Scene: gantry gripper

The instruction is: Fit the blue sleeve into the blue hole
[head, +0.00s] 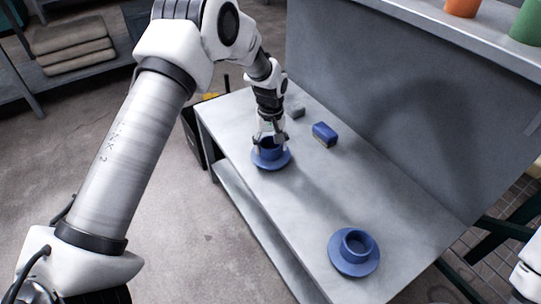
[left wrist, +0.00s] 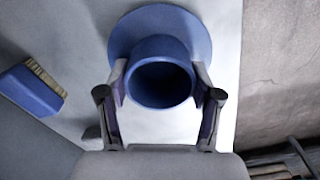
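A blue ring-shaped part with a wide round flange (head: 285,163) is near the far left end of the grey table. My left gripper (head: 270,142) is over it, pointing down. In the left wrist view the ring's open mouth (left wrist: 160,83) faces the camera, and the gripper's fingers (left wrist: 160,88) stand on either side of its wall. They look very close to the wall; contact is not clear. A second blue flanged ring (head: 354,268) stands on the table's near right part, mouth up. Both look alike, so I cannot tell which is the sleeve. My right gripper is out of view.
A blue brush (head: 325,135) lies beside the left flanged part, and shows in the left wrist view (left wrist: 32,88). A small grey block (head: 298,112) lies behind. A tall panel (head: 390,105) rises along the back. The table (head: 312,200) is clear between the two blue parts.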

